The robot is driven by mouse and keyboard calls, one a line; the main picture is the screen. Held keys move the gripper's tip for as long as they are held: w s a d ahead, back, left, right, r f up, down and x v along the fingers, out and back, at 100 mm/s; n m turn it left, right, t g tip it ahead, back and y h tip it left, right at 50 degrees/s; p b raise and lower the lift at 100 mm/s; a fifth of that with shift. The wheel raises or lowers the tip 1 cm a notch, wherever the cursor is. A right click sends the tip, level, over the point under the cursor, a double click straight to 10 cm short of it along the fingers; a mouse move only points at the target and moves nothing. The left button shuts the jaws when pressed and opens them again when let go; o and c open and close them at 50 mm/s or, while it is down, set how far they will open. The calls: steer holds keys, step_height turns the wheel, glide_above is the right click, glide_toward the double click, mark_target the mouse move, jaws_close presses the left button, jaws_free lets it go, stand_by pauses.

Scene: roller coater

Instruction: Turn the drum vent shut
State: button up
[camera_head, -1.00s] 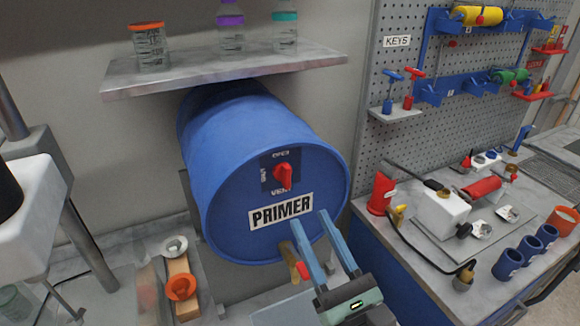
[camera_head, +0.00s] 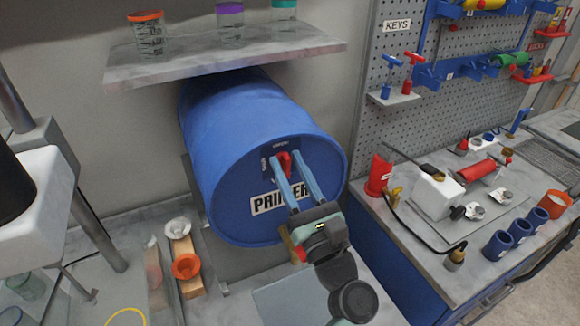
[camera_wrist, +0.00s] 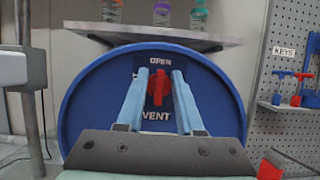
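The blue primer drum (camera_head: 235,120) lies on its side under the shelf, its round face toward me with a white PRIMER label (camera_head: 268,203). The red vent knob (camera_head: 285,163) sits on a dark plate on that face; it also shows in the wrist view (camera_wrist: 158,88), standing roughly upright below the word OPEN. My gripper (camera_head: 290,164) is at the drum face with its two blue fingers apart, one on each side of the knob. In the wrist view my gripper (camera_wrist: 158,78) also straddles the knob. I cannot tell whether the fingertips touch it.
A shelf (camera_head: 225,58) with several lidded jars is above the drum. A brass tap (camera_head: 291,243) with a red handle is low on the drum, close to my gripper. A cluttered bench (camera_head: 420,265) is at right.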

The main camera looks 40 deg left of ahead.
jaws_close()
steer(key=shift+f+n+b, duration=0.15)
steer(key=shift+n+b, duration=0.15)
steer(key=shift+b, duration=0.1)
steer(key=n+g+b, duration=0.1)
steer(key=n+b, duration=0.2)
steer(key=shift+f+n+g+y, duration=0.2)
steer(key=shift+n+g+y, duration=0.1)
steer(key=shift+g, duration=0.1)
steer(key=n+g+b, duration=0.2)
steer(key=n, duration=0.1)
steer(key=n+g+b, duration=0.2)
steer(key=n+b, duration=0.1)
steer(key=n, duration=0.1)
steer(key=shift+s+n+b, duration=0.15)
steer(key=shift+n+b, duration=0.15)
steer(key=n+g+b, duration=0.1)
steer(key=n, duration=0.1)
steer(key=n+g+h+b, duration=0.1)
steer(key=n, duration=0.2)
steer(key=shift+h+b, duration=0.3)
steer(key=shift+b, duration=0.1)
steer(key=n+h, duration=0.1)
steer(key=n, duration=0.1)
steer(key=n+b, duration=0.1)
steer(key=n, duration=0.2)
steer(key=shift+g+h+b, duration=0.3)
steer(key=shift+h, duration=0.1)
steer(key=shift+n, duration=0.4)
steer(key=shift+r, duration=0.1)
